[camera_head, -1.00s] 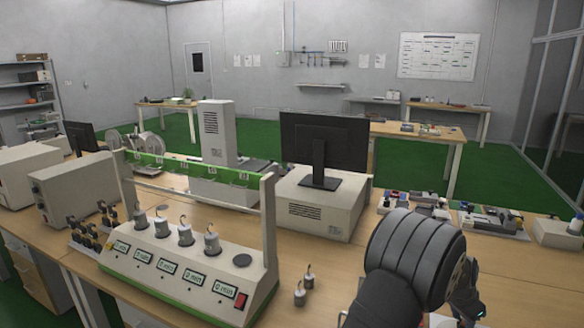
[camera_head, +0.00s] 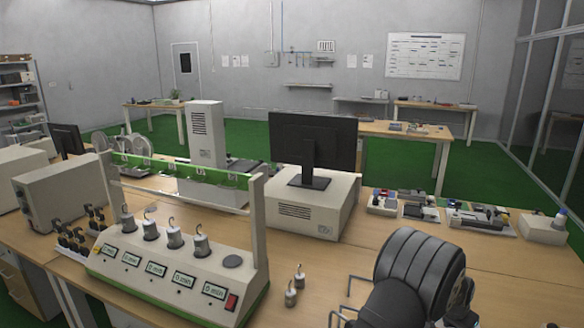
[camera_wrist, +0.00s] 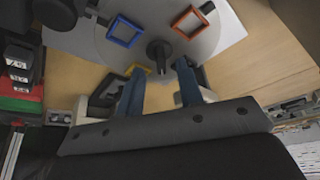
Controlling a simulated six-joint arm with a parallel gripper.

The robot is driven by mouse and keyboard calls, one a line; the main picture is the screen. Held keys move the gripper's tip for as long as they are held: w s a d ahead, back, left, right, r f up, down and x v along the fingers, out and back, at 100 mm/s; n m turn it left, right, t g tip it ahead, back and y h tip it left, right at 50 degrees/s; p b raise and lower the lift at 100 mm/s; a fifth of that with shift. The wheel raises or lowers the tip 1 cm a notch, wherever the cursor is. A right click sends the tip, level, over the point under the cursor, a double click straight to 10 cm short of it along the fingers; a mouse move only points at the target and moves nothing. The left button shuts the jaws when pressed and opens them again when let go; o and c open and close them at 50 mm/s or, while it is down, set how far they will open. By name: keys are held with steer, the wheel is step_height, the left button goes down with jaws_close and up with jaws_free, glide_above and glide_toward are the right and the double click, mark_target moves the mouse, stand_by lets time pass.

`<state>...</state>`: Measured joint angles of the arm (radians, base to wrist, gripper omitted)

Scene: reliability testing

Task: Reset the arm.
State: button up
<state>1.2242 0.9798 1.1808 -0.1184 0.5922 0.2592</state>
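My arm (camera_head: 420,275) rises at the lower right of the head view, its dark rounded link in front of the wooden bench. My gripper is mostly hidden behind that link there. In the wrist view my gripper (camera_wrist: 160,68) has two blue fingers spread apart with a clear gap, and nothing is held. Beyond the fingertips a dark knob or post (camera_wrist: 159,50) stands on a grey round plate (camera_wrist: 100,40). I cannot tell whether the fingers are level with it.
A testing unit (camera_head: 175,275) with several hooked weights fills the lower left. A monitor (camera_head: 312,140) sits on a white box behind. In the wrist view, blue (camera_wrist: 125,41) and orange (camera_wrist: 174,25) square frames flank the knob.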

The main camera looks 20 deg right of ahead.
steer(key=w+v, duration=0.1)
steer(key=v, duration=1.1)
steer(key=shift+s+d+r+n+y, duration=0.3)
steer(key=shift+s+r+n+y, duration=0.1)
steer(key=shift+s+r, duration=0.1)
steer(key=shift+o, duration=0.5)
steer(key=o, duration=1.4)
steer(key=shift+c, duration=0.2)
steer(key=a+r+m+g, duration=0.4)
steer(key=a+r+m, duration=0.2)
steer(key=a+m, duration=0.45)
steer(key=s+d+f+m, duration=0.1)
steer(key=d+f, duration=0.3)
steer(key=f, duration=0.4)
steer(key=shift+s+f+y, duration=0.3)
steer(key=shift+s+f, duration=0.1)
steer(key=shift+s, duration=0.3)
